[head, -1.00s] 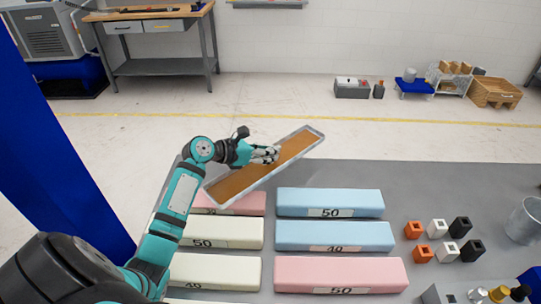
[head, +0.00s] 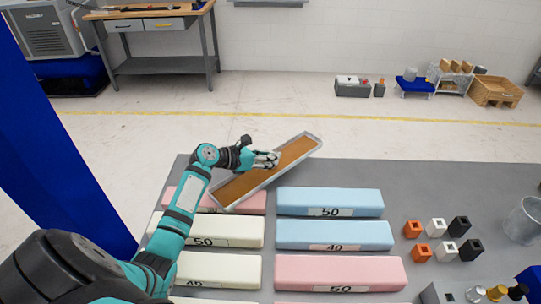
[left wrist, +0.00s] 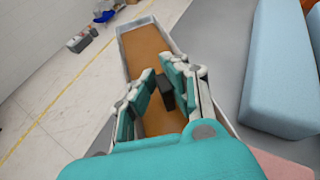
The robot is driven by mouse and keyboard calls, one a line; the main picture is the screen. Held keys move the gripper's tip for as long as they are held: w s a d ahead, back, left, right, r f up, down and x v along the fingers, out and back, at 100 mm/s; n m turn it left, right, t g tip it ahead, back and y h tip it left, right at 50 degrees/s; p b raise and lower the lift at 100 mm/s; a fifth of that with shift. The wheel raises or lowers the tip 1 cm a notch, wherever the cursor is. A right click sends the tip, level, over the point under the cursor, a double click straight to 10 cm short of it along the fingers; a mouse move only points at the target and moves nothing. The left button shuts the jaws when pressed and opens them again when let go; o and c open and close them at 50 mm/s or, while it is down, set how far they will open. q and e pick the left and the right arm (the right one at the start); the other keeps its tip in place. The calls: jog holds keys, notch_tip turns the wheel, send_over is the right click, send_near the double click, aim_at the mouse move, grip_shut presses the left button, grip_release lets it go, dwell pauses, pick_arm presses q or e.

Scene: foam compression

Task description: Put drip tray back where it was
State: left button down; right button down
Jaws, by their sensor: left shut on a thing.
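The drip tray (head: 297,150) is long and narrow, with a grey rim and a brown inside. It lies slanted near the far left edge of the grey table, its right end reaching past that edge in the head view. My left gripper (head: 270,159) is over the middle of the tray. In the left wrist view my left gripper (left wrist: 163,88) is shut on a small dark upright piece inside the tray (left wrist: 144,42). The tray partly covers the view of a pink foam block. I cannot tell whether its underside touches anything. My right gripper is out of view.
On the grey table (head: 420,185) lie blue foam blocks (head: 330,202), cream blocks (head: 215,268) and pink blocks (head: 340,272). Small cubes (head: 437,228) and a clear beaker (head: 523,218) stand at the right. Table between blocks and cubes is bare.

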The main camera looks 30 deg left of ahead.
pick_arm(q)
jog(key=shift+f, duration=0.1)
jog(key=c, duration=1.4)
grip_release()
jog(key=shift+r, duration=0.45)
jog(key=b+v, duration=0.1)
jog(key=v, duration=1.1)
jog(key=shift+f, duration=0.1)
